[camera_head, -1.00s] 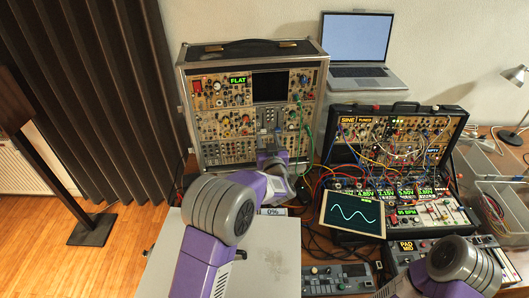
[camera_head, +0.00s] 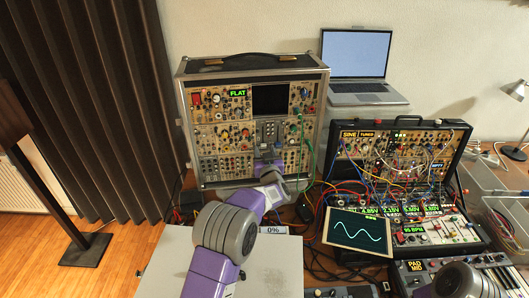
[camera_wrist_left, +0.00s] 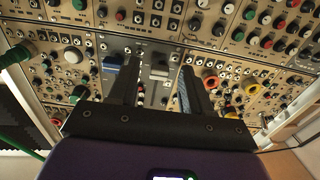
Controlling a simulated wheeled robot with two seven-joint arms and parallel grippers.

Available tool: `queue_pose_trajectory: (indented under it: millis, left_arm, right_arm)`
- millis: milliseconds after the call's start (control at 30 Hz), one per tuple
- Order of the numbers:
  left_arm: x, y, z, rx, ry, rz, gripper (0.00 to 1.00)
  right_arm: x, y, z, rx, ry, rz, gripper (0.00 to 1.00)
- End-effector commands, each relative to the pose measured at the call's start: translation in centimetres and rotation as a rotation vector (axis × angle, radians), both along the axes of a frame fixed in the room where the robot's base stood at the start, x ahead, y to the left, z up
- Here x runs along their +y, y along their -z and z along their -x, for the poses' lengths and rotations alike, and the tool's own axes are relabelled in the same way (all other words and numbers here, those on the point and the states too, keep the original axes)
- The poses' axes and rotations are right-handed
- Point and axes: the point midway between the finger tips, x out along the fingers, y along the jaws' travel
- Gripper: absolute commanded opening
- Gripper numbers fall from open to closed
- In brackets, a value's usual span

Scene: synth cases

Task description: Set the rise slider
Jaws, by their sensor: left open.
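A grey slider module (camera_head: 268,132) sits in the lower middle of the upright synth case's panel (camera_head: 215,140). In the left wrist view a pale grey slider cap (camera_wrist_left: 159,72) shows between my fingers; I cannot read a label to tell whether it is the rise slider. My left gripper (camera_head: 268,150) is in front of the module, pointing at the panel. In the left wrist view the left gripper (camera_wrist_left: 157,76) is open, its fingers on either side of the cap, with no visible grip on it. Whether the fingertips touch the panel is unclear. My right gripper is out of view.
A small display (camera_head: 273,230) reads 0%. Knobs and jacks surround the module closely, with a green cable (camera_head: 302,135) to its right. A second case (camera_head: 400,150) full of patch cables, a waveform screen (camera_head: 358,230) and a laptop (camera_head: 357,93) stand to the right.

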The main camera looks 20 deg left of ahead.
Motion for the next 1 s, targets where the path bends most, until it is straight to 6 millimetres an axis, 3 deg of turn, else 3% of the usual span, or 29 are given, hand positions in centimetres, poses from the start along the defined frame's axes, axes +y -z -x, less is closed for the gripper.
queue_pose_trajectory:
  millis: [333,667,1000]
  left_arm:
    - [0.18,0.04,-0.33,0.001,0.000,0.000,0.49]
    - [0.16,0.02,-0.32,0.001,0.000,0.000,0.00]
    - [0.16,-0.30,-0.32,0.000,0.000,0.000,0.00]
  right_arm:
    - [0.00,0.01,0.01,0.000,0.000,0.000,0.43]
    - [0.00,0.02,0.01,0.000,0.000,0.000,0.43]
    - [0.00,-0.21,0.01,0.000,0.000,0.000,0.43]
